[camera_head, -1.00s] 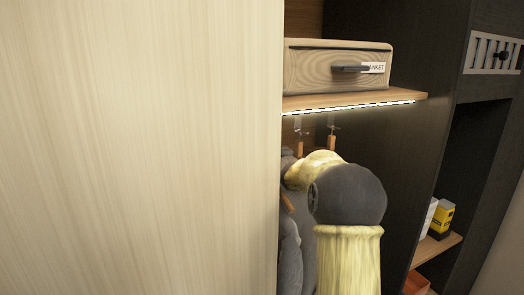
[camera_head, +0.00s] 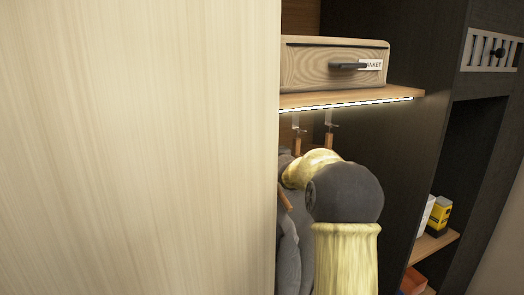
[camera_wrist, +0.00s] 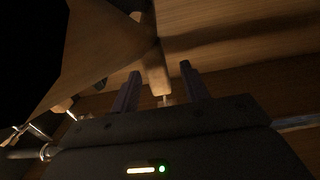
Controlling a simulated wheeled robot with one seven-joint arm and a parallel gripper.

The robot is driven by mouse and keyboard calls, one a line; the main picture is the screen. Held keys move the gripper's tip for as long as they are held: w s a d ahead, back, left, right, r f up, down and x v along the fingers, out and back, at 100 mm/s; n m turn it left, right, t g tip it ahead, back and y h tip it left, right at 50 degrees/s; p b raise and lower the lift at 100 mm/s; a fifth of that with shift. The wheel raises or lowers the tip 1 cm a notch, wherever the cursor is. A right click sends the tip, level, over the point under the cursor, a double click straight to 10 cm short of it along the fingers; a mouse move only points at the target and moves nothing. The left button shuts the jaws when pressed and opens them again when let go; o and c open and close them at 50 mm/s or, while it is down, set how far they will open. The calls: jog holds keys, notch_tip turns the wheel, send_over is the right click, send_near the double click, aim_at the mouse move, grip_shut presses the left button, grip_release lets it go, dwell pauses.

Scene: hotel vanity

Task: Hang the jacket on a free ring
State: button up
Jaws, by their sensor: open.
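A grey garment (camera_head: 290,255), which looks like the jacket, hangs inside the closet, partly hidden by the pale panel and my arm. A wooden hanger piece (camera_head: 284,198) shows at its upper edge. Two metal ring fittings (camera_head: 296,122) (camera_head: 329,118) hang under the shelf, each with a wooden piece below it. I cannot tell which ring is free. In the wrist view my gripper (camera_wrist: 160,88) is open. A wooden hanger piece (camera_wrist: 157,72) shows between its fingers, with clear gaps at both sides. In the head view my arm hides the gripper.
A pale panel (camera_head: 140,150) fills the left side. A lit shelf (camera_head: 350,100) above bears a wooden drawer box (camera_head: 335,66). A dark partition (camera_head: 400,150) stands at right. Beyond it, a yellow-and-black box (camera_head: 439,216) stands on a low shelf (camera_head: 432,247).

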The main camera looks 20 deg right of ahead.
jog(key=s+b, duration=0.7)
jog(key=s, duration=1)
jog(key=shift+s+d+r, duration=0.15)
jog(key=shift+s+d, duration=0.1)
